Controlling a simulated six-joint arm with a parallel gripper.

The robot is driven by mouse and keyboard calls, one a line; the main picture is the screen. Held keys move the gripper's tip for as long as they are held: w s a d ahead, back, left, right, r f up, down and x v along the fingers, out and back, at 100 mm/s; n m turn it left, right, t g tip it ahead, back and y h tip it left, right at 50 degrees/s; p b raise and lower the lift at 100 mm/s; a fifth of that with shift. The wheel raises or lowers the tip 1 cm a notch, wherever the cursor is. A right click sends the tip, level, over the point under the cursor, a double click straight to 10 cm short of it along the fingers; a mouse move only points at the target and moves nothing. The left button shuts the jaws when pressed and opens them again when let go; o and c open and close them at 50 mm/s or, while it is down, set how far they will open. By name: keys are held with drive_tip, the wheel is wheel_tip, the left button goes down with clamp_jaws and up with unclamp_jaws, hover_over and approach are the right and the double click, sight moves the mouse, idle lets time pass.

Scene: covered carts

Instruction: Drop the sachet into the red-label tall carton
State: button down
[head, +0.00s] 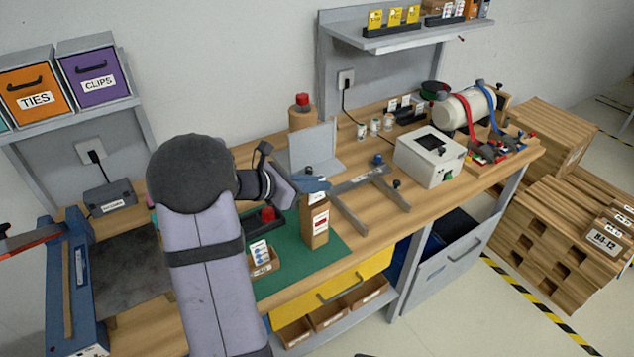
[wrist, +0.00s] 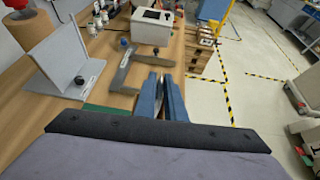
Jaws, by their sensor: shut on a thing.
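The tall carton (head: 315,228) is brown with a red label on its front and stands upright on the green mat. My gripper (head: 316,185) has blue fingers and is directly above the carton's top. In the wrist view the fingers (wrist: 164,98) are close together, with a thin pale strip between them. A small whitish piece, the sachet (head: 318,197), shows just under the fingers at the carton's mouth. Most of it is hidden, and I cannot tell how far it reaches inside. The carton is hidden in the wrist view.
A small open box with a white-and-blue label (head: 264,262) and a dark tray with a red object (head: 267,216) are left of the carton. A grey metal frame (head: 372,190) lies to the right. A white box (head: 430,156) stands farther right. The mat's front right is clear.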

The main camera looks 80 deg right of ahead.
drive_tip(key=shift+f+b, duration=1)
drive_tip(key=shift+f, duration=0.4)
drive_tip(key=c, duration=1.7)
unclamp_jaws()
drive_tip(key=shift+c, duration=0.2)
drive_tip(key=shift+w+a, duration=0.1)
drive_tip(key=b+v, duration=0.2)
drive_tip(key=v, duration=0.5)
